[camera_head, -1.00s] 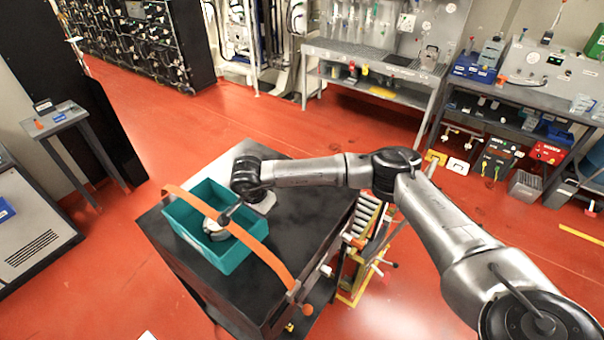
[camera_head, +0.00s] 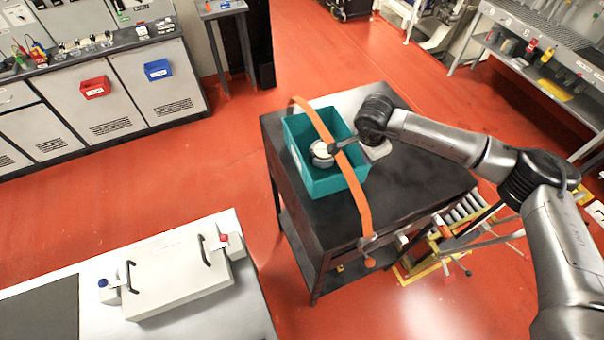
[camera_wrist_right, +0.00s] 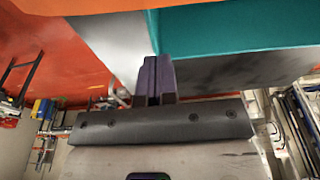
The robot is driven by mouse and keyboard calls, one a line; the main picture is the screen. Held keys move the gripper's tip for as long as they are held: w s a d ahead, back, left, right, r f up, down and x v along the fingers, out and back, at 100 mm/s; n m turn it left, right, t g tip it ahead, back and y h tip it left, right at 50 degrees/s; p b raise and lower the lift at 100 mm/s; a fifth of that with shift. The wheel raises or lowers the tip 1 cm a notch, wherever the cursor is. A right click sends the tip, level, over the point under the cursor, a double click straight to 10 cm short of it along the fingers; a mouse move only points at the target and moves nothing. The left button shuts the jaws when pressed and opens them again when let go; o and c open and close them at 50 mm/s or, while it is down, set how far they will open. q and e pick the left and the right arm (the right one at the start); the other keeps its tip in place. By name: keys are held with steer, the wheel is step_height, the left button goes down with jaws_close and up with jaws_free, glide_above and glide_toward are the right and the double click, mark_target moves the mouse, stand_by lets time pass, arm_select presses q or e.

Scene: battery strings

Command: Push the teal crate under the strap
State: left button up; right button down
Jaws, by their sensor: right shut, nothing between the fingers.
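The teal crate (camera_head: 338,181) sits on a dark cart top (camera_head: 415,195). An orange strap (camera_head: 352,185) arches over it from the far left edge to the near edge of the cart, crossing above the crate. Inside lies a round, pale object (camera_head: 321,151). My right gripper is at the crate's right side in the head view; its fingertips are hard to make out there. In the right wrist view my right gripper (camera_wrist_right: 157,75) is shut and empty, close to the teal crate wall (camera_wrist_right: 235,28); I cannot tell whether it touches. My left gripper is not in view.
A white bench with a pale lidded case (camera_head: 178,277) stands at the lower left. A grey cabinet row (camera_head: 105,95) lines the upper left. A yellow frame with rollers (camera_head: 440,245) adjoins the cart's right side. Red floor surrounds the cart.

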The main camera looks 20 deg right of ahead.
steer(key=a+b, duration=0.7)
steer(key=a, duration=1.8)
steer(key=shift+w, duration=0.15)
steer(key=shift+r, duration=0.1)
